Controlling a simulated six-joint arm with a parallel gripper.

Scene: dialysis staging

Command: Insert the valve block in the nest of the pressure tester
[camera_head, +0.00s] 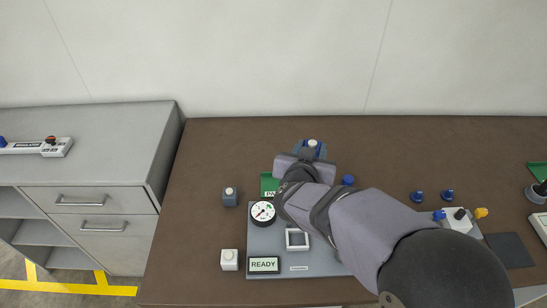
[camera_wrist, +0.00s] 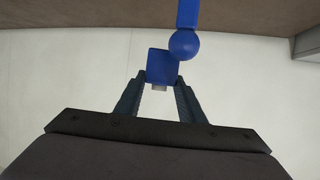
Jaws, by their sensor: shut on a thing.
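My gripper (camera_head: 310,151) is shut on a blue block, the valve block (camera_wrist: 161,64), with a pale stub on one side. In the head view the pale top of the block (camera_head: 312,142) shows at the fingertips, behind the tester. A blue ball and bar (camera_wrist: 184,43) show beside the block in the wrist view; I cannot tell whether they join it. The pressure tester (camera_head: 330,267) is a grey plate with a dial gauge (camera_head: 262,212) and a READY display (camera_head: 264,264). Its nest (camera_head: 297,240), a white square frame, looks empty. My arm hides the plate's right part.
A blue-grey block (camera_head: 230,197) and a white block (camera_head: 229,260) stand left of the tester. Blue knobbed parts (camera_head: 417,196) and a white box (camera_head: 457,219) are at right. The back left table is clear.

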